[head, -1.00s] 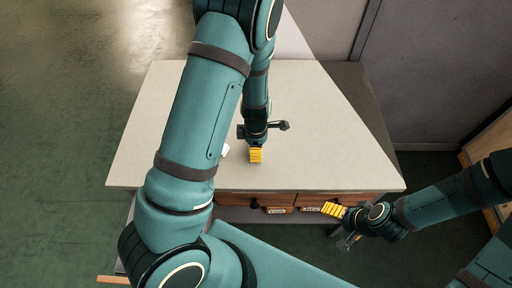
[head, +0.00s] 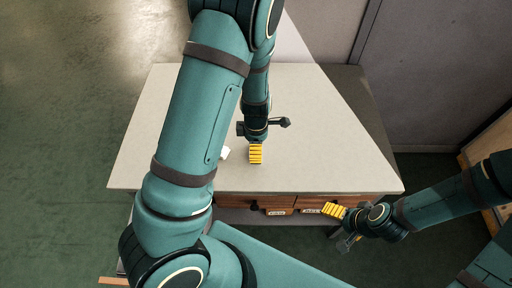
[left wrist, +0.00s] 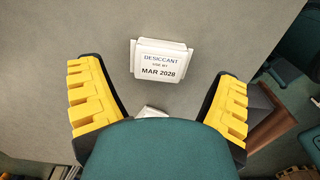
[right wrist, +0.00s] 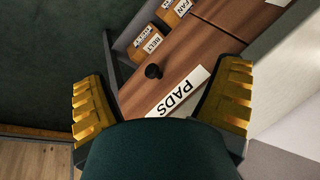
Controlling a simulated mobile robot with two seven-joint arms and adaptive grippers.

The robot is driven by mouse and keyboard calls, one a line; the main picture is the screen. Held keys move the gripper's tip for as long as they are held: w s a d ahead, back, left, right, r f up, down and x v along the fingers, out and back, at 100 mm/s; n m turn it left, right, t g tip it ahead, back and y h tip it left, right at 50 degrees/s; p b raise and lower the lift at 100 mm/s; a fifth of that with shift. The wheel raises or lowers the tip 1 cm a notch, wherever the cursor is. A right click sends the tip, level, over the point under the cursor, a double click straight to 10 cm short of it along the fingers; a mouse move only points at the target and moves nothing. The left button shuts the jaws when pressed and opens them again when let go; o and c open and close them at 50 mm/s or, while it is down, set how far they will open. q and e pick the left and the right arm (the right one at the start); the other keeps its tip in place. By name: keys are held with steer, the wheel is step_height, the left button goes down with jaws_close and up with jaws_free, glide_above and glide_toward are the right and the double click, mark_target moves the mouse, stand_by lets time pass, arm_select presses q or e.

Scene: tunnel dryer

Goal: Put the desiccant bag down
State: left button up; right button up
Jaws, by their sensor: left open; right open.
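My right gripper (head: 333,210) is open and empty in front of the drawers at the table's right front.
The pale table top (head: 150,130) is largely clear. Another white object (left wrist: 150,112) is partly hidden by my left gripper. A grey wall (head: 440,80) stands behind at the right.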

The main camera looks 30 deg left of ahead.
arm_select(q)
step_height(320, 180, up, 9)
steer(key=p, duration=0.2)
steer(key=shift+p, duration=0.3)
arm_select(e)
steer(key=r, duration=0.1)
steer(key=w+r, duration=0.1)
steer(key=r, duration=0.1)
steer(key=shift+d, duration=0.1)
arm_select(q)
steer(key=shift+s, duration=0.1)
arm_select(e)
steer(key=shift+s, duration=0.1)
